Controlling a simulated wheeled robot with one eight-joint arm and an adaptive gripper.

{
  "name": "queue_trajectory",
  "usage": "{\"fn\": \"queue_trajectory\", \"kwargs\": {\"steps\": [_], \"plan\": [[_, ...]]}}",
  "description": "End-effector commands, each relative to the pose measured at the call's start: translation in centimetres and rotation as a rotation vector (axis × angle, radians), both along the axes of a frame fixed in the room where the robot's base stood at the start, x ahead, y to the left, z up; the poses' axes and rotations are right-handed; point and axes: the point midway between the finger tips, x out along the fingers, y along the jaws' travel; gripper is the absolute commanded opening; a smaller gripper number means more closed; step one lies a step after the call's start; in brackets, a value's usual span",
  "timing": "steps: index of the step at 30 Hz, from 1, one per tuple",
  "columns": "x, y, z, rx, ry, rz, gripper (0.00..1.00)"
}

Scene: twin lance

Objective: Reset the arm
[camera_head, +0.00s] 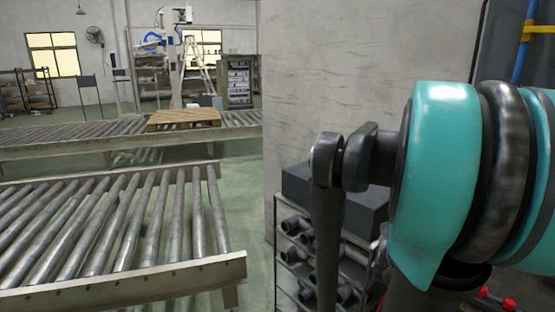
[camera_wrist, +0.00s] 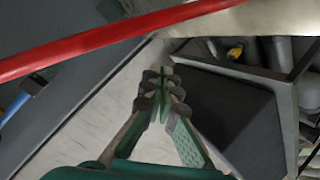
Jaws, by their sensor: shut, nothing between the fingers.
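My arm fills the right side of the head view, with a teal and black joint close to the camera. In the wrist view my gripper (camera_wrist: 160,90) is seen from behind, its two green-padded fingers brought together at the tips. The fingers are shut and empty. In the head view the gripper's fingertips cannot be made out. A red bar (camera_wrist: 110,35) crosses the wrist view beyond the fingertips; I cannot tell how far off it is.
A metal rack (camera_head: 298,245) with grey pipe fittings and a dark box (camera_head: 300,186) stands against the wall (camera_head: 340,70), close by my arm. Roller conveyors (camera_head: 120,225) lie at left, the far one bearing a wooden pallet (camera_head: 184,117). Green floor shows between them.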

Motion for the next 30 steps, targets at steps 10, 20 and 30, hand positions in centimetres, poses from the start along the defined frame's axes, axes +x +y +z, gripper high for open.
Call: {"fn": "queue_trajectory", "kwargs": {"steps": [10,20,30], "plan": [[-4.1,19.2,-11.0,0.531,0.282,0.154,0.0],[-9.0,27.4,-14.0,0.726,0.481,0.249,0.12],[-9.1,27.6,-14.1,0.73,0.485,0.248,0.28]]}}
